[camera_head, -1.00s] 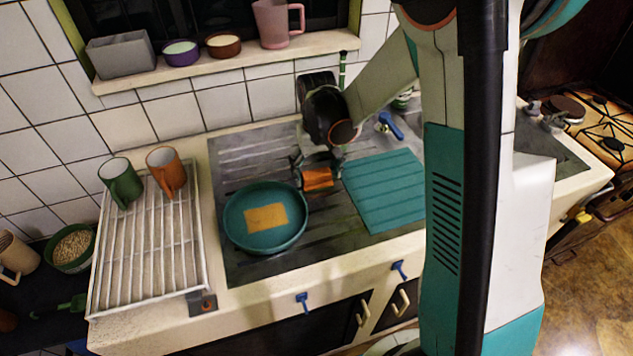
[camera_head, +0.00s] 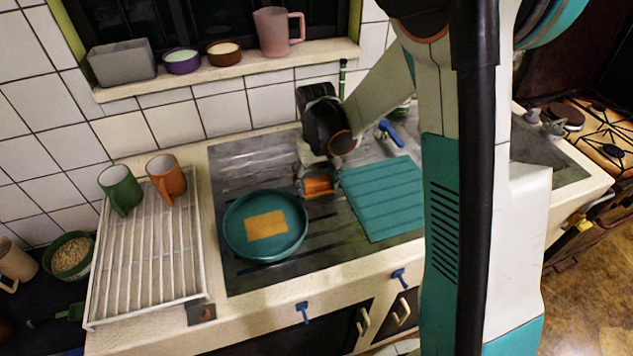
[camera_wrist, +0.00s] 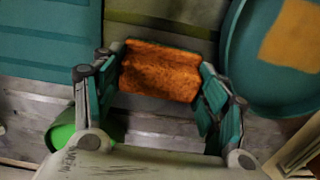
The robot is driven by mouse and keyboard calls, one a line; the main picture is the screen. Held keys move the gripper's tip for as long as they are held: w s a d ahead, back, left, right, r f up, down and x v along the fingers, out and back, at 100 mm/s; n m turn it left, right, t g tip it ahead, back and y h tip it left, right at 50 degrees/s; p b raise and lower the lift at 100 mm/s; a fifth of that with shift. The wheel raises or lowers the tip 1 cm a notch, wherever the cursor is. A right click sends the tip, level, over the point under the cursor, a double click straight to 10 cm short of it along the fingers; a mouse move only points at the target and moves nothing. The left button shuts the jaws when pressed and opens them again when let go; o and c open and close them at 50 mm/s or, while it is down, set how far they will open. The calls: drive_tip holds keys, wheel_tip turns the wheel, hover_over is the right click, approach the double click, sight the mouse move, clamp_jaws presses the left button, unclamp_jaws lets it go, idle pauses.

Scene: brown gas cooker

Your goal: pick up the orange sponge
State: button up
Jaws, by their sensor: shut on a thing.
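The orange sponge (camera_head: 318,186) is between the fingers of my gripper (camera_head: 316,180), over the grey metal draining surface between the teal bowl and the teal ribbed mat. In the wrist view the sponge (camera_wrist: 160,72) has a rough orange face and a thin dark green edge. The two teal finger pads of my gripper (camera_wrist: 158,88) are on its left and right sides, shut on it. Whether the sponge touches the surface beneath cannot be told.
A teal bowl (camera_head: 238,238) with a flat yellow-orange piece (camera_head: 266,224) in it stands left of the sponge. A teal mat (camera_head: 385,200) lies to the right. A white rack (camera_head: 150,262) holds green (camera_head: 121,188) and orange (camera_head: 167,178) mugs.

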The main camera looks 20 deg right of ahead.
sight(317, 180)
wheel_tip(317, 180, up, 20)
drive_tip(key=p, duration=0.5)
drive_tip(key=shift+f, duration=0.15)
